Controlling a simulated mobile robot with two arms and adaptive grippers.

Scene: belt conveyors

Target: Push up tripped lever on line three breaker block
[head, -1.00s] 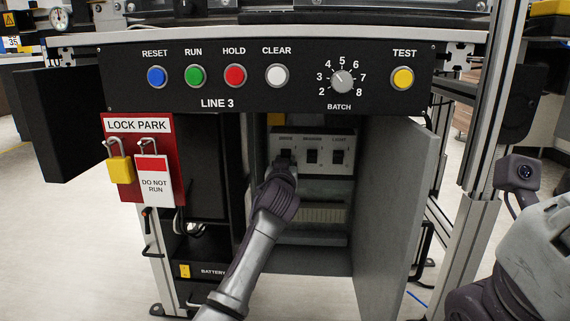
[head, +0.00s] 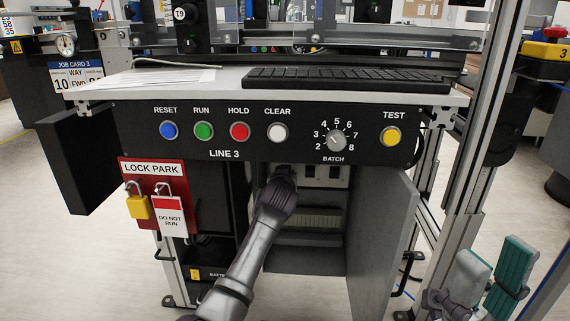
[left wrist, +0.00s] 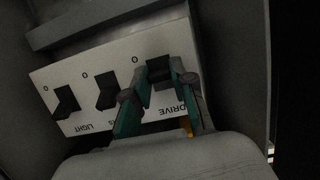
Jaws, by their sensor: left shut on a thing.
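The breaker block (left wrist: 120,75) is a pale panel with three black levers, shown upside down in the left wrist view. One end lever, the drive lever (left wrist: 159,72), is by the word DRIVE. My left gripper (left wrist: 158,88) has its teal fingers on both sides of that lever and is shut on it. The middle lever (left wrist: 106,90) and the light lever (left wrist: 66,101) stand clear of the fingers. In the head view my left gripper (head: 283,174) reaches into the cabinet and hides the drive lever. My right gripper (head: 493,262) is open and empty at the lower right.
The LINE 3 button panel (head: 262,108) overhangs the cabinet and hides the top of the block. The cabinet door (head: 385,240) stands open on the right. The lock park board (head: 152,168) with a yellow padlock (head: 138,207) is on the left. A keyboard (head: 345,79) lies above.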

